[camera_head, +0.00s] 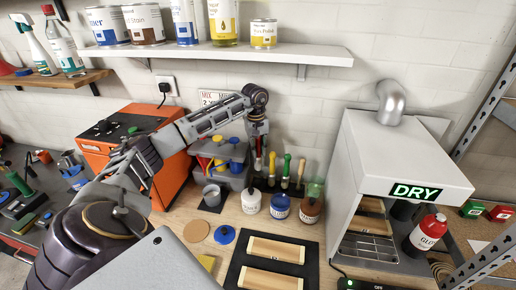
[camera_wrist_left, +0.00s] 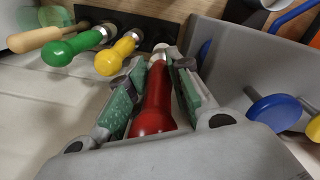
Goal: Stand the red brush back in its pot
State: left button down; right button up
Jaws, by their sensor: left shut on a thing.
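The red brush (camera_wrist_left: 155,105) shows in the left wrist view, its red handle between the two green-padded fingers. My left gripper (camera_head: 257,140) is shut on it. In the head view the gripper hangs at the back of the bench near the wall, above the small pots; the brush is hard to make out there. A white pot (camera_head: 251,203), a blue pot (camera_head: 280,208) and a brown pot (camera_head: 311,212) stand in a row below and to the right of the gripper. I cannot tell which is the brush's pot. My right gripper is not in view.
Yellow (camera_wrist_left: 117,55) and green (camera_wrist_left: 75,45) handles stand close beside the gripper. A grey bin rack (camera_head: 222,160) and orange cabinet (camera_head: 130,130) are on the left. A white drying box (camera_head: 395,165) stands right. A dark mat with wooden panels (camera_head: 275,250) lies in front.

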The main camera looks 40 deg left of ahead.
aim_at(258, 159)
pick_arm(q)
jog(key=shift+f+b, duration=1.6)
jog(key=shift+f, duration=1.2)
jog(key=c, duration=1.2)
grip_release()
jog(key=shift+w, duration=0.1)
jog(key=shift+r, duration=0.1)
jog(key=shift+s+a+r, duration=0.1)
jog(key=shift+r, duration=2.85)
jog(key=shift+s+r, duration=0.1)
jog(key=shift+r, duration=2.8)
jog(key=shift+s+f, duration=0.1)
